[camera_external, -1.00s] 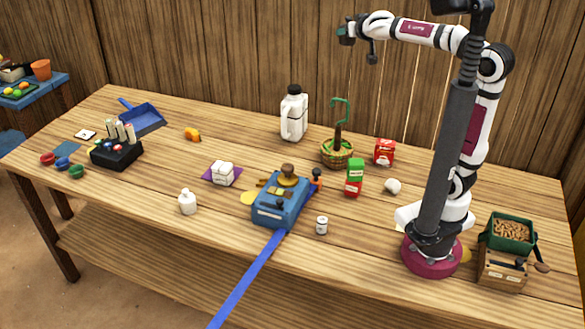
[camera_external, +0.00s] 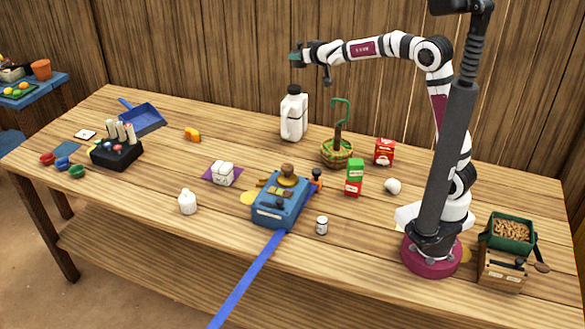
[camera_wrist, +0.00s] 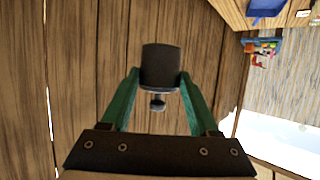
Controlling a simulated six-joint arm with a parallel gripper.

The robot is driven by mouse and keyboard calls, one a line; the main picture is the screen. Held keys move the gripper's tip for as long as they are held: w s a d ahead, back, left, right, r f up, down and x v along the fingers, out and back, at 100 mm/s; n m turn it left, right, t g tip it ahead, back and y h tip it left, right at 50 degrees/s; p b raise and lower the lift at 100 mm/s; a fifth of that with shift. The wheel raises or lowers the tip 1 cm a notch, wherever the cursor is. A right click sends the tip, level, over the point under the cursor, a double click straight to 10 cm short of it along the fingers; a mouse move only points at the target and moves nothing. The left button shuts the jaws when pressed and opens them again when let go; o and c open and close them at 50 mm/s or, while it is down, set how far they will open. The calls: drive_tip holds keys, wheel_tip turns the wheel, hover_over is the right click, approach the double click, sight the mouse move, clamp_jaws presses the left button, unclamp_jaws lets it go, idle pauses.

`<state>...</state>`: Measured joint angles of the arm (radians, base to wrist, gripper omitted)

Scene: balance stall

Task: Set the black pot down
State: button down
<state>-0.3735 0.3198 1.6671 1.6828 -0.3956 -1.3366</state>
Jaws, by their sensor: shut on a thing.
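My gripper (camera_external: 297,57) is raised high above the back of the table, near the plank wall and above the white jug. In the wrist view its green fingers (camera_wrist: 160,78) are shut on the black pot (camera_wrist: 160,64), a dark rounded cylinder with a small knob-like piece toward the gripper. The pot is in the air, clear of the tabletop. In the external view the pot is too small and dark to tell apart from the gripper.
Below stand a white jug (camera_external: 293,116), a basket with a green hook (camera_external: 337,153), red and green boxes (camera_external: 354,178) and a blue device (camera_external: 281,203). A black pen holder (camera_external: 117,154) and blue dustpan (camera_external: 143,120) are left. The front-left tabletop (camera_external: 130,195) has free room.

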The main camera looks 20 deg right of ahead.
wheel_tip(320, 180, down, 34)
drive_tip(key=shift+r, duration=0.25)
drive_tip(key=shift+f, duration=0.55)
drive_tip(key=shift+c, duration=0.3)
unclamp_jaws()
